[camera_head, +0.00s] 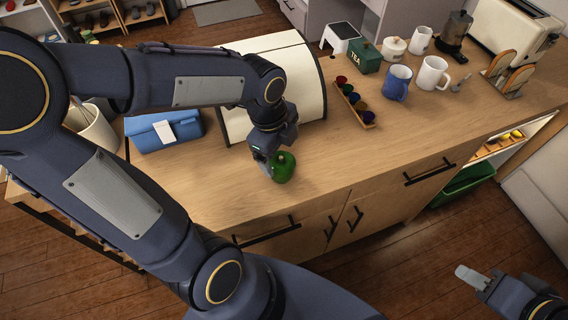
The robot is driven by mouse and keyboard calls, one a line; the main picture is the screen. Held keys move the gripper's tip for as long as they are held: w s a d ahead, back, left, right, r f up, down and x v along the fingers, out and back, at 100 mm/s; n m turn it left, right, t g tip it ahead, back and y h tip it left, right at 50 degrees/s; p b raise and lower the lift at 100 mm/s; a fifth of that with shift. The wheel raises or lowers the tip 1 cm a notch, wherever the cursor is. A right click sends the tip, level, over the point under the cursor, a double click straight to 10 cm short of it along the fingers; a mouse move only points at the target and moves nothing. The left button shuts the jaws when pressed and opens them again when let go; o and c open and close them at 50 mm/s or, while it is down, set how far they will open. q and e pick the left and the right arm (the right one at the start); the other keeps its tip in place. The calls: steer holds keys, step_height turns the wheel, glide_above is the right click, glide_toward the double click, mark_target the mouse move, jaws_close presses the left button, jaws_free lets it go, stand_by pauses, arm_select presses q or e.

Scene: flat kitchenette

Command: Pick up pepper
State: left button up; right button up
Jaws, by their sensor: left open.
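A green pepper (284,168) sits on the wooden counter (345,165) near its front edge. My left gripper (268,168) is at the pepper's left side, reaching down from above. It is open. One finger shows at the pepper's left; the other finger is hidden, so I cannot tell whether the pepper lies between them. My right gripper (470,276) is at the lower right, out over the floor and away from the counter. Its finger tips show close together, and I cannot tell whether it is open.
A cream bread box (308,88) stands just behind my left gripper. A tray with small colored cups (355,104), a green tea tin (364,57) and mugs (432,73) stand farther back. The counter right of the pepper is clear.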

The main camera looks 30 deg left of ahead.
mark_target(280, 158)
arm_select(q)
steer(key=f, duration=0.5)
steer(key=shift+w, duration=0.3)
steer(key=c, duration=1.1)
steer(key=shift+o, duration=0.2)
steer(key=shift+r, duration=0.1)
